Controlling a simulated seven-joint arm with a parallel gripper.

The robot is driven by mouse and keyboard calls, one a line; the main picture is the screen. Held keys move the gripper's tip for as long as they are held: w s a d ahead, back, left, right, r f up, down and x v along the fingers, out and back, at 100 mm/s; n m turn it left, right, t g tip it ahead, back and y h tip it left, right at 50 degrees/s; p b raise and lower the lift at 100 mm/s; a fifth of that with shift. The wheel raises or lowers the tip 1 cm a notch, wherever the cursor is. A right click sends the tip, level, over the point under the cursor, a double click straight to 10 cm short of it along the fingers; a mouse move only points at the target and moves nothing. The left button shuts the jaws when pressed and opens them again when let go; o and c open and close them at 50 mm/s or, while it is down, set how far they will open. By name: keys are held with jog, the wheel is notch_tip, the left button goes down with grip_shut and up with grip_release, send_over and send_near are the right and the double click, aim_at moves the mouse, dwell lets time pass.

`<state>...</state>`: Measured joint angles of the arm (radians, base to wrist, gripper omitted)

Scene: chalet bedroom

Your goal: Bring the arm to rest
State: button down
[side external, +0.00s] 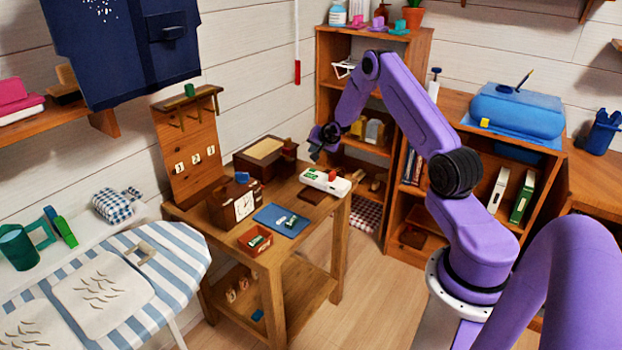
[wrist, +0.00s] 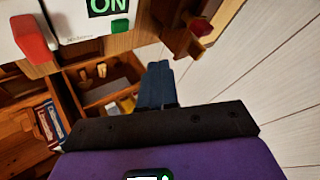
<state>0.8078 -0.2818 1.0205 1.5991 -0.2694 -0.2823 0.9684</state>
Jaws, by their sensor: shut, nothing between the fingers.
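My purple arm reaches from the right of the side external view. It bends over at a high joint, and its end hangs down above the wooden table (side external: 298,190). My gripper (side external: 315,154) is in the air over the back right part of this table. In the wrist view my gripper's dark blue-grey fingers (wrist: 158,70) lie together with nothing between them. The white switch box (side external: 326,181) with a red switch lies on the table below my gripper. It also shows in the wrist view (wrist: 70,17), where a green "ON" is readable.
A wooden box (side external: 266,152), a clock (side external: 236,203), a blue mat (side external: 281,220) and a red tray (side external: 255,241) share the table. A bookcase (side external: 395,215) stands close behind my arm. A striped ironing board (side external: 150,250) is at left. The floor (side external: 365,295) right of the table is clear.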

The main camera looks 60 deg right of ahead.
jog(key=w+a+r+n+y, duration=0.2)
jog(key=a+r+n, duration=0.15)
jog(key=a, duration=0.65)
jog(key=s+a+r+n+g+y, duration=0.1)
jog(key=s+a+r+n, duration=0.25)
jog(key=a, duration=0.55)
jog(key=s+a+r+n+g+y, duration=0.1)
jog(key=s+a+r+n, duration=0.3)
jog(key=a, duration=0.5)
jog(key=s+a+r+n+g+y, duration=0.1)
jog(key=s+a+r+n, duration=0.1)
jog(key=s+a, duration=0.5)
jog(key=s+a+r+n+g, duration=0.2)
jog(key=s+a+n, duration=0.1)
jog(key=s+a, duration=0.3)
jog(key=s+a+r+n+g, duration=0.1)
jog(key=s+a+r+n, duration=0.2)
jog(key=s, duration=0.5)
jog(key=s+d+n+g, duration=0.2)
jog(key=s+n, duration=0.5)
jog(key=s, duration=0.8)
jog(key=shift+s+h, duration=0.25)
jog(key=shift+h, duration=0.15)
jog(key=shift+d, duration=0.1)
